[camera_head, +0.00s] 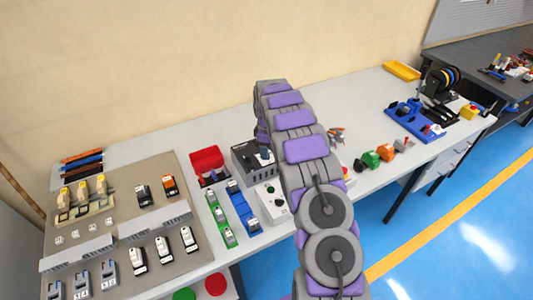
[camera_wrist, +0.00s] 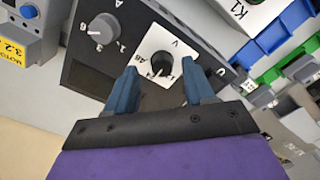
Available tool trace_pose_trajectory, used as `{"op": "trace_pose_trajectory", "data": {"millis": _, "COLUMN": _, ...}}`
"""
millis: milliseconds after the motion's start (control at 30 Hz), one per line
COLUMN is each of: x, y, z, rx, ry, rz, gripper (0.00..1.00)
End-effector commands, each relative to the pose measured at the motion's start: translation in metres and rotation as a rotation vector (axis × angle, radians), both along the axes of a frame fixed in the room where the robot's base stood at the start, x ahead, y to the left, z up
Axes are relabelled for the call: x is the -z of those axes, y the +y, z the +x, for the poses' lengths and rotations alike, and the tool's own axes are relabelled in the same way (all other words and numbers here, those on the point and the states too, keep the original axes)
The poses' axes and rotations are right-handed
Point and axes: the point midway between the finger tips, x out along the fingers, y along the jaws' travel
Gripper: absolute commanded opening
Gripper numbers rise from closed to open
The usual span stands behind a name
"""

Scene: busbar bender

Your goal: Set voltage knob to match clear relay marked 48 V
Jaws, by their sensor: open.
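The voltage knob (camera_wrist: 162,64) is black and sits on a white dial plate marked V in the wrist view. Printed marks on the dial lie partly behind the fingers, and I cannot read the setting surely. The knob is on a dark box (camera_wrist: 92,80), which also shows in the head view (camera_head: 242,164). My gripper (camera_wrist: 160,72) is open, its two blue fingers on either side of the knob; I cannot tell whether they touch it.
A grey knob (camera_wrist: 102,30) marked A sits beside the voltage dial. A white box (camera_head: 268,198) and a blue rail (camera_head: 240,208) stand close by.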

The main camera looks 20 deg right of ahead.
Motion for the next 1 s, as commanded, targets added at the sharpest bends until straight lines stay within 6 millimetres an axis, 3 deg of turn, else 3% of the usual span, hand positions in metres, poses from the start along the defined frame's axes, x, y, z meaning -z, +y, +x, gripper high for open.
{"op": "trace_pose_trajectory", "data": {"millis": 200, "x": 0.0144, "y": 0.0002, "z": -0.0008, "rx": 0.001, "ry": 0.002, "rz": 0.001, "gripper": 0.53}}
{"op": "trace_pose_trajectory", "data": {"millis": 467, "x": 0.0152, "y": 0.0002, "z": -0.0005, "rx": 0.000, "ry": 0.001, "rz": 0.000, "gripper": 0.53}}
{"op": "trace_pose_trajectory", "data": {"millis": 1000, "x": 0.0150, "y": 0.0000, "z": 0.0002, "rx": 0.000, "ry": 0.001, "rz": -0.001, "gripper": 0.03}}
